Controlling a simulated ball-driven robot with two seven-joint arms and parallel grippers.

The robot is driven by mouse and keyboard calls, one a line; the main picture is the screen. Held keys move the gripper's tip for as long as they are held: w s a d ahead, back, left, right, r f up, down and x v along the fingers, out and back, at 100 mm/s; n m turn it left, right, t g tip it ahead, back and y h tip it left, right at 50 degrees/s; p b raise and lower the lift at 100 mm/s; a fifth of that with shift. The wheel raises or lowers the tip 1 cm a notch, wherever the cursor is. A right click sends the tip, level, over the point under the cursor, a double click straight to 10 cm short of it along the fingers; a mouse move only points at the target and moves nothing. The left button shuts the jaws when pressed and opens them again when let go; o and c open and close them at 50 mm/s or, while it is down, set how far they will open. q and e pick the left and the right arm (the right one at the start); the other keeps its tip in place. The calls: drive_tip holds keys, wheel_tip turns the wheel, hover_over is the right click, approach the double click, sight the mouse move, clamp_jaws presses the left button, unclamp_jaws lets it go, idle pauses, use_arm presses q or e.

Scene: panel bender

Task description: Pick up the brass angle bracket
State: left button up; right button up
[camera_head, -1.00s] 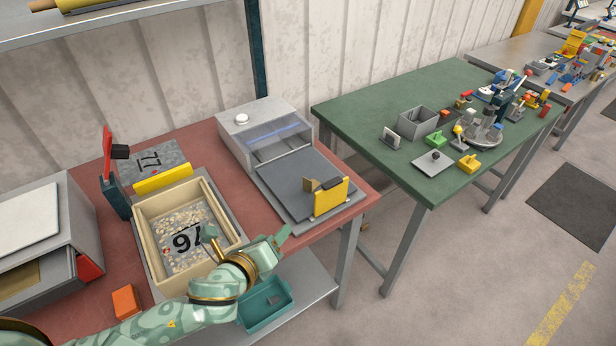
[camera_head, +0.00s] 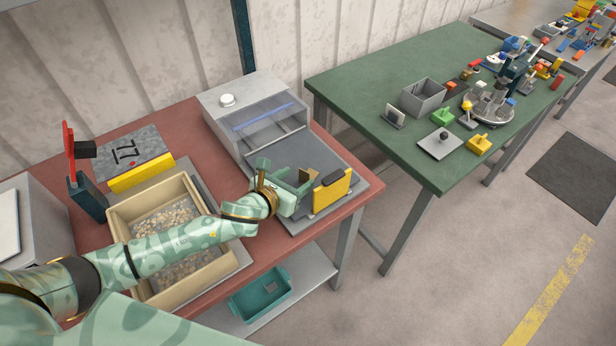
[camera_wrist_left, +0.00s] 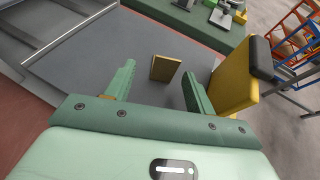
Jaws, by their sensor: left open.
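The brass angle bracket (camera_head: 307,177) stands on the dark grey plate of the panel bender (camera_head: 318,157), beside a yellow plate with a black grip (camera_head: 332,193). The bracket also shows in the left wrist view (camera_wrist_left: 166,68) as a small upright brass piece. My left gripper (camera_head: 296,186) is open, just to the left of the bracket and low over the plate. In the left wrist view its two fingers (camera_wrist_left: 158,75) are spread, with the bracket ahead and between their lines, seemingly not touched. My right gripper is not in view.
The yellow plate (camera_wrist_left: 236,80) stands close outside the right finger in the wrist view. A clear-covered housing (camera_head: 265,125) is behind the grey plate. My arm crosses a gravel-filled tray (camera_head: 128,207). A green table (camera_head: 375,90) stands to the right.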

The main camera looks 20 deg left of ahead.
sight(304, 176)
use_arm(q)
drive_tip(key=shift+w+d+f, duration=0.25)
drive_tip(key=shift+w, duration=0.3)
drive_tip(key=x, duration=0.2)
drive_tip(key=b+x, duration=0.1)
drive_tip(key=x, duration=0.1)
drive_tip(key=shift+s+d, duration=0.1)
drive_tip(key=shift+d, duration=0.15)
drive_tip(key=shift+a, duration=0.1)
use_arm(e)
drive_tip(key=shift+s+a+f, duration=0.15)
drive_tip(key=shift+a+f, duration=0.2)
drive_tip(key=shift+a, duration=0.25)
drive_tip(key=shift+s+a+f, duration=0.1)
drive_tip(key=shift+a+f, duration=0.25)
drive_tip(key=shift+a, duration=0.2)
use_arm(q)
drive_tip(key=c, duration=1.1)
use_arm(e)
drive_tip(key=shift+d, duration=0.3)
